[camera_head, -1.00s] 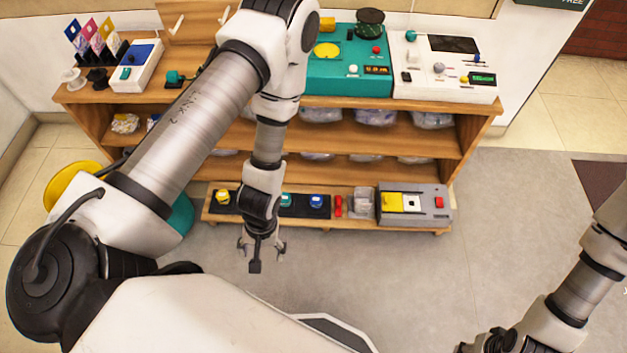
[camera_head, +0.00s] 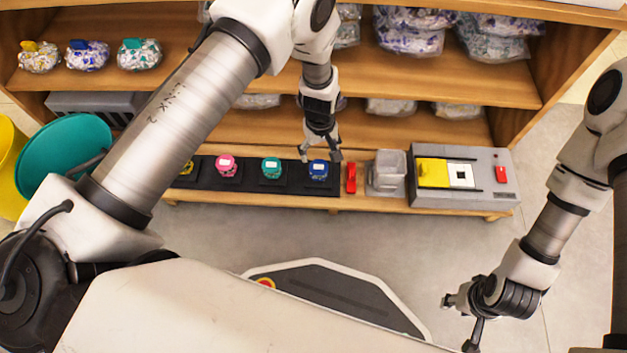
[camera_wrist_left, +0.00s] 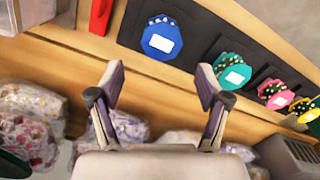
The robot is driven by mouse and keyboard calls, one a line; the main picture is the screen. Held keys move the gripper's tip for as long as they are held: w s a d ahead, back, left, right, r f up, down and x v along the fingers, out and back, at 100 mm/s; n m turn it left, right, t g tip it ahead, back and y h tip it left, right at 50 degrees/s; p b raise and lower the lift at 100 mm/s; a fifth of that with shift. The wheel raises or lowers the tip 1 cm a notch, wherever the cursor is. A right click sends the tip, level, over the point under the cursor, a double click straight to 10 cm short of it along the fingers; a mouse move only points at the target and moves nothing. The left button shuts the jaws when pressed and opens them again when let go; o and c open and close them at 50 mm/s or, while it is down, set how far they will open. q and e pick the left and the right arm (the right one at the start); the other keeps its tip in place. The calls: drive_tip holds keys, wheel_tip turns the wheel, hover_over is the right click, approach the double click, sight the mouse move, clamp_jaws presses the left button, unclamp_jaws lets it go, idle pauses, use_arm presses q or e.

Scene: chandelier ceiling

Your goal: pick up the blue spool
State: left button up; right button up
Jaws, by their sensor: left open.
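The blue spool (camera_head: 318,170) with a white label sits at the right end of a black strip (camera_head: 249,179) on the low front ledge. It also shows in the left wrist view (camera_wrist_left: 161,39), whole, just beyond the fingers. My left gripper (camera_head: 320,156) is open and empty, right at the blue spool in the head view. In the left wrist view the spool is ahead of the gap between its two spread fingers (camera_wrist_left: 160,80), not between them. My right gripper (camera_head: 460,318) is at lower right, its fingers spread and empty, away from the ledge.
Green (camera_head: 271,168), pink (camera_head: 227,166) and yellow (camera_head: 186,169) spools sit left of the blue one. A red object (camera_head: 351,178), a clear container (camera_head: 387,173) and a grey device (camera_head: 487,165) stand to its right. Shelves with bagged items rise behind.

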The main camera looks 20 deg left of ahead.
sight(319, 167)
use_arm(q)
drive_tip(key=f, duration=0.1)
drive_tip(key=f+b, duration=0.1)
drive_tip(key=shift+d+f, duration=0.2)
drive_tip(key=shift+f, duration=0.2)
drive_tip(key=f+b, duration=0.1)
drive_tip(key=f, duration=0.1)
drive_tip(key=f+b, duration=0.2)
drive_tip(key=f, duration=0.1)
drive_tip(key=f+b, duration=0.2)
drive_tip(key=shift+s+a+f, duration=0.1)
drive_tip(key=shift+s+f, duration=0.15)
drive_tip(key=shift+r, duration=0.2)
drive_tip(key=c, duration=1.2)
use_arm(e)
wheel_tip(319, 167, down, 8)
